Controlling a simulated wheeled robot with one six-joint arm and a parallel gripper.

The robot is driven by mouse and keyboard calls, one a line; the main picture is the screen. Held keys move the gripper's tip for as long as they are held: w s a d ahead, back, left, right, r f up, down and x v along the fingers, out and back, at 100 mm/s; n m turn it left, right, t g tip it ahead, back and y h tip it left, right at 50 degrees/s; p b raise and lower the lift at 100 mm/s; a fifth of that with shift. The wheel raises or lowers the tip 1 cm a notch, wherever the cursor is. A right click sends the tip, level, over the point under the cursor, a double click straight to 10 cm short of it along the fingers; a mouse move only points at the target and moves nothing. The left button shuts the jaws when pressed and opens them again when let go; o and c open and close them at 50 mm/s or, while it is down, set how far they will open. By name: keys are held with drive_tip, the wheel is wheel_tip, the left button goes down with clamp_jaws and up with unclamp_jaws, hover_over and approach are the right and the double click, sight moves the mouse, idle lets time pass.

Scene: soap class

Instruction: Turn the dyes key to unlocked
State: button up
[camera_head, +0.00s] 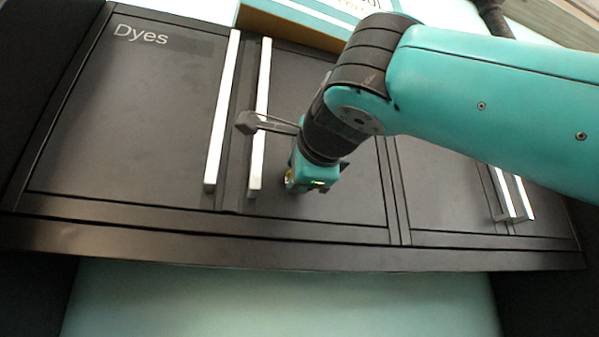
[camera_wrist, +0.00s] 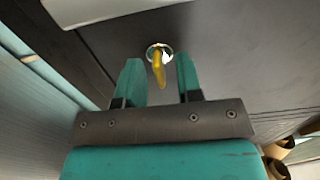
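A yellow key (camera_wrist: 158,72) sticks out of a round silver lock (camera_wrist: 158,49) in a dark cabinet door (camera_wrist: 225,50). My gripper (camera_wrist: 157,66) is open, with one teal finger on each side of the key and a visible gap to both. In the head view my gripper (camera_head: 302,187) is at the door right of the "Dyes" door (camera_head: 120,115). A small yellow bit shows at its left edge there; my gripper hides the rest of the key and lock. I cannot read the lock's position.
Two long silver handles (camera_head: 222,115) (camera_head: 261,115) stand out left of my gripper. More handles (camera_head: 511,195) are at the right. A box (camera_head: 290,22) lies on top of the cabinet. Brown round items (camera_wrist: 280,155) show at lower right in the wrist view.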

drive_tip(key=b+v, duration=0.2)
drive_tip(key=v, duration=1.5)
drive_tip(key=shift+s, duration=0.2)
